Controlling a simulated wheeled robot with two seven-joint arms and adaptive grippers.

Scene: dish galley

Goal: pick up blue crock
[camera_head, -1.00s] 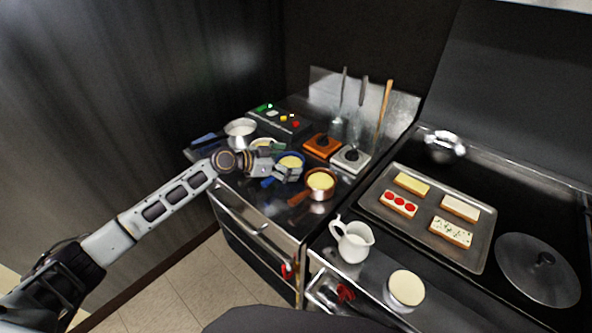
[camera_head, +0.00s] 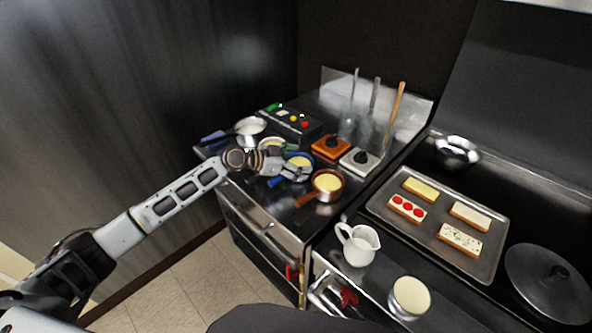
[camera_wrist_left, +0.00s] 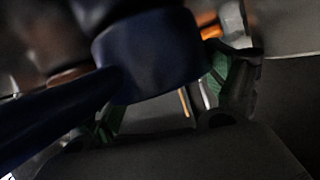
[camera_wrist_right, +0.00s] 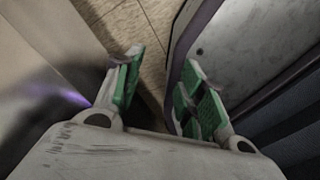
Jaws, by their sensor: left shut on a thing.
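The blue crock (camera_head: 299,159), with pale yellow contents and a blue handle, is on the left counter among other pots. My left gripper (camera_head: 296,173) is at its near side, shut on it. In the left wrist view the dark blue crock (camera_wrist_left: 150,58) fills the upper middle, between the green-padded fingers of my left gripper (camera_wrist_left: 168,98), with its handle running to the lower left. I cannot tell whether it is clear of the counter. My right gripper (camera_wrist_right: 161,85) shows only in its wrist view, its fingers apart and nothing between them.
A copper-brown pan (camera_head: 327,187) stands close on the right of the crock. A steel pot (camera_head: 250,130) and another small pot (camera_head: 271,145) stand on its left. Orange (camera_head: 331,147) and white (camera_head: 358,161) boxes are behind. A white pitcher (camera_head: 358,246) stands nearer.

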